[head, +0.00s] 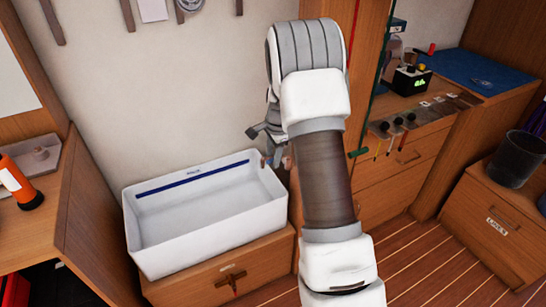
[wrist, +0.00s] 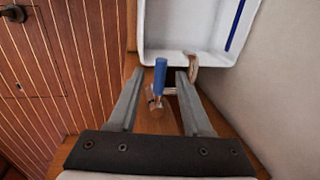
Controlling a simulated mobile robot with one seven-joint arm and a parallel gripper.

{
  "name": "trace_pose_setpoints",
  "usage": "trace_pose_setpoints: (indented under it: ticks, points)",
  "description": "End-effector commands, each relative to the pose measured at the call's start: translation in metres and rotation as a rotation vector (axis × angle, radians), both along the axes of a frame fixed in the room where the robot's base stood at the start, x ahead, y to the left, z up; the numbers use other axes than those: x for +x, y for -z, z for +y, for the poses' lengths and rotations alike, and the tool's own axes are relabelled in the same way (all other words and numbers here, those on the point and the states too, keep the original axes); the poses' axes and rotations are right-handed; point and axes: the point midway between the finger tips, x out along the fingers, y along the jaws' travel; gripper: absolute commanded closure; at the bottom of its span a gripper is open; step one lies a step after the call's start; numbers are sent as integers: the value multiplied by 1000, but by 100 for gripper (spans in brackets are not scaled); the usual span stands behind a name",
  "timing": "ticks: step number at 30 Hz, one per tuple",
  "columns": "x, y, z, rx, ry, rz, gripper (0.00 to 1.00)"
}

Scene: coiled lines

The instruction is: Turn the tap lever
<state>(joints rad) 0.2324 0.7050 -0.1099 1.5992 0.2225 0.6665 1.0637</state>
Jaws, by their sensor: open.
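The tap lever (wrist: 160,76) has a blue grip and stands up from a copper-coloured tap body (wrist: 157,108) in the wrist view. A curved spout (wrist: 193,68) reaches to the white basin (wrist: 150,48). My gripper (wrist: 160,74) is open, with one finger on each side of the blue lever; gaps show on both sides and no contact is visible. In the head view the basin (head: 180,268) sits on a wooden cabinet, and my arm hides most of the tap beside its right end.
A wooden counter (head: 105,190) stands left of the basin with an orange flashlight (head: 20,182) on it. Drawers (head: 400,155) and a dark bin (head: 515,158) stand to the right. A pale wall (wrist: 285,75) lies close to the gripper's right in the wrist view. The plank floor (head: 440,255) is clear.

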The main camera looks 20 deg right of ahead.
Motion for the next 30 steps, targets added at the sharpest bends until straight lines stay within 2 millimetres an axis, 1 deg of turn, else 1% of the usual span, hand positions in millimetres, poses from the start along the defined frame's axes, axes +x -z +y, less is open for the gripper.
trace_pose_setpoints:
  ticks: [8, 9, 11, 12, 16, 30]
  points:
    - [0, 1, 0, 0, 0, -1, 51]
    - [0, 1, 0, 0, 0, 0, 58]
    - [0, 1, 0, 0, 0, 0, 69]
    - [0, 1, 0, 0, 0, 0, 76]
    - [0, 1, 0, 0, 0, 0, 99]
    - [0, 1, 0, 0, 0, 0, 100]
